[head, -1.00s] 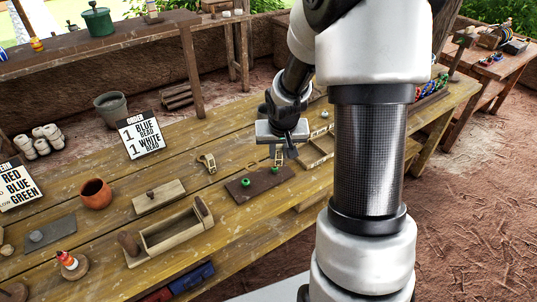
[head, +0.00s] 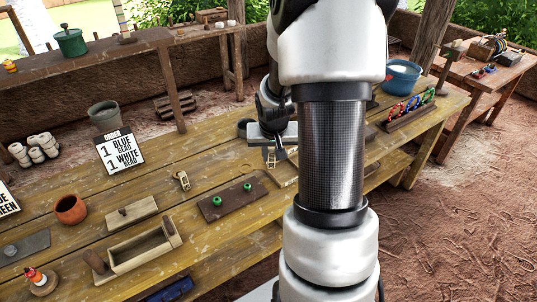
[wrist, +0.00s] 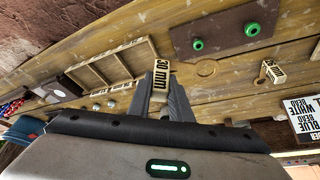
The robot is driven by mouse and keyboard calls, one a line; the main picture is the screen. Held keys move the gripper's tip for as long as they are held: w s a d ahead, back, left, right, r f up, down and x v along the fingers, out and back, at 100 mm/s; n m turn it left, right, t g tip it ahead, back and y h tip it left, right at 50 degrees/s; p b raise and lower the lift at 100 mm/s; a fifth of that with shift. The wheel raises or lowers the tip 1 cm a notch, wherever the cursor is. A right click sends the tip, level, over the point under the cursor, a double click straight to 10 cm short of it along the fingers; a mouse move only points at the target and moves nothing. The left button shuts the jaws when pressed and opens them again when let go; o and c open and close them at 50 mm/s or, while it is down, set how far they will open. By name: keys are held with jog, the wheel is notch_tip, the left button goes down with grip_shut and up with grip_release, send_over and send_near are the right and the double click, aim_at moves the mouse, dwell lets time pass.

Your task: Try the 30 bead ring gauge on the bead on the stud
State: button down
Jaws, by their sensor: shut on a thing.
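My gripper (head: 272,148) is shut on the ring gauge marked 30 mm (wrist: 161,78), which also shows below the fingers in the head view (head: 271,158). The gauge is held above the bench, apart from the beads. A dark brown board (head: 232,197) lies to the lower left of the gripper in the head view. Two green beads stand on it, a left one (head: 217,202) and a right one (head: 247,187); both show in the wrist view, one (wrist: 198,44) nearer the gauge, the other (wrist: 252,29) farther. Any stud beneath them is hidden or too small to see.
A second gauge (head: 182,180) lies left of the board. A wooden tray (wrist: 105,70) is beside the gripper. An open wooden box (head: 140,248), a terracotta pot (head: 70,208) and an order sign (head: 118,151) stand leftward. Bare bench surrounds the board.

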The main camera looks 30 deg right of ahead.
aim_at(271, 162)
jog(key=shift+f+b, duration=2.25)
jog(key=shift+f, duration=0.3)
jog(key=shift+f, duration=0.15)
jog(key=shift+f+b, duration=0.4)
jog(key=shift+b, duration=0.1)
jog(key=shift+f+b, duration=1.55)
jog(key=shift+f, duration=0.05)
dwell(0.9)
jog(key=shift+r, duration=0.15)
dwell(0.6)
jog(key=shift+r+p, duration=2.1)
jog(key=shift+r, duration=0.75)
